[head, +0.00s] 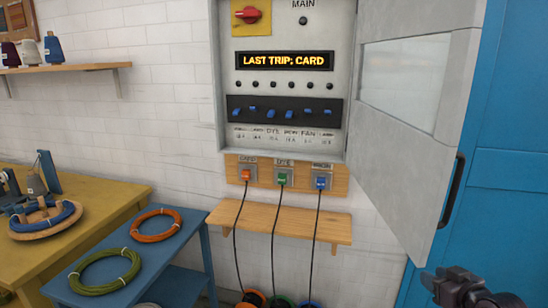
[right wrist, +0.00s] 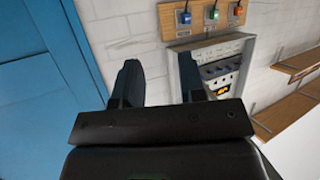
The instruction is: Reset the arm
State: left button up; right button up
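My right gripper (head: 455,280) shows at the lower right of the head view, in front of the blue door and clear of the cabinet. In the right wrist view its two dark fingers (right wrist: 160,82) stand apart with nothing between them, so it is open and empty. That view is turned upside down and shows the wall cabinet (right wrist: 240,50) beyond the fingers. In the head view the grey cabinet (head: 222,120) hangs open, with a row of blue switches and a lit display (head: 284,61) reading "LAST TRIP; CARD". My left gripper is not in view.
The open cabinet door (head: 400,130) reaches out near my right gripper. Orange, green and blue plugs (head: 282,179) sit below the cabinet, with cords hanging past a wooden shelf (head: 290,225). A blue table (head: 180,270) with coiled rings stands at the left. A blue door (head: 510,150) is at the right.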

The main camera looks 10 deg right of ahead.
jog(key=s+a+f+g+p, duration=0.1)
jog(key=s+a+f, duration=0.7)
jog(key=s+a, duration=0.2)
jog(key=s+a+f+g+p, duration=0.1)
jog(key=s+a+f+g, duration=0.1)
jog(key=s+a+f, duration=0.7)
jog(key=s+a, duration=0.1)
jog(key=s, duration=0.4)
jog(key=shift+a+n, duration=0.3)
jog(key=shift+a, duration=0.05)
jog(key=shift+d+f, duration=0.1)
